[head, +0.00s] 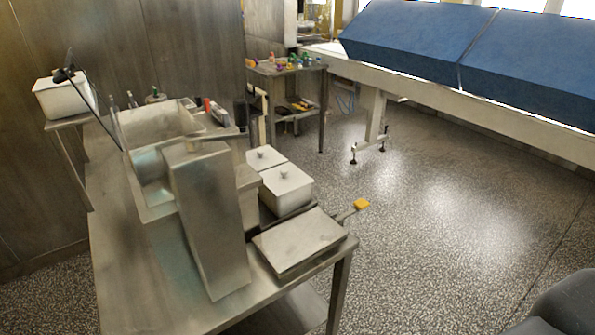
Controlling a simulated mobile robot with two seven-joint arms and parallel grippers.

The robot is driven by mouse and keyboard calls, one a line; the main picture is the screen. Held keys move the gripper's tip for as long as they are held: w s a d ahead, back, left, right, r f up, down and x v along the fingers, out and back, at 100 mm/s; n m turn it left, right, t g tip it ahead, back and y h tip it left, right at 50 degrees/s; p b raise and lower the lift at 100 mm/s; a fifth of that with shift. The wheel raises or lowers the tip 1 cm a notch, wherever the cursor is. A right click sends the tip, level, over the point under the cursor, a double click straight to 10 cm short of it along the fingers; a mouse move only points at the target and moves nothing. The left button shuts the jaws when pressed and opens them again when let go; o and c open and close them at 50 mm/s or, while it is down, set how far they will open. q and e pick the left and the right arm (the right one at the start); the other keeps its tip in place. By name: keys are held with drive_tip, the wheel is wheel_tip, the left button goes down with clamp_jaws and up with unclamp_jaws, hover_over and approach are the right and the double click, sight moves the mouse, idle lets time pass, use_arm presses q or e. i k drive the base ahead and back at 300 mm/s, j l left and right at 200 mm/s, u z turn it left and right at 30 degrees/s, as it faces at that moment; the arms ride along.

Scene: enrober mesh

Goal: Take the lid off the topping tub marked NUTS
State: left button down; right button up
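Two white tubs with pale lids and small knobs stand side by side at the right side of the steel table. The nearer tub (287,194) and the farther tub (263,158) both have their lids on. I cannot read any marking on either, so I cannot tell which is marked NUTS. A third white container (62,98) stands on a small shelf at the far left, also without a readable mark. Neither of my grippers is in view.
A steel machine with a slanted chute (210,220) fills the middle of the steel table (150,290). A flat metal plate (298,241) and a yellow-ended handle (361,204) lie before the tubs. A side table (290,70) and blue-covered conveyor (420,40) stand behind.

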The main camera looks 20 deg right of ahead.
sight(281, 180)
drive_tip(key=i+l, duration=0.15)
drive_tip(key=l, duration=0.35)
drive_tip(key=i+l, duration=0.15)
drive_tip(key=l, duration=0.4)
drive_tip(key=i+l, duration=0.15)
drive_tip(key=l, duration=0.35)
drive_tip(key=i+l, duration=0.15)
drive_tip(key=l, duration=0.35)
drive_tip(key=i+l, duration=0.2)
drive_tip(key=l, duration=0.35)
drive_tip(key=i+l, duration=0.15)
drive_tip(key=l, duration=0.35)
drive_tip(key=i+l, duration=0.15)
drive_tip(key=l, duration=0.35)
drive_tip(key=i+l, duration=0.15)
drive_tip(key=l, duration=0.4)
drive_tip(key=u, duration=2.65)
drive_tip(key=i+u, duration=0.1)
drive_tip(key=i, duration=0.15)
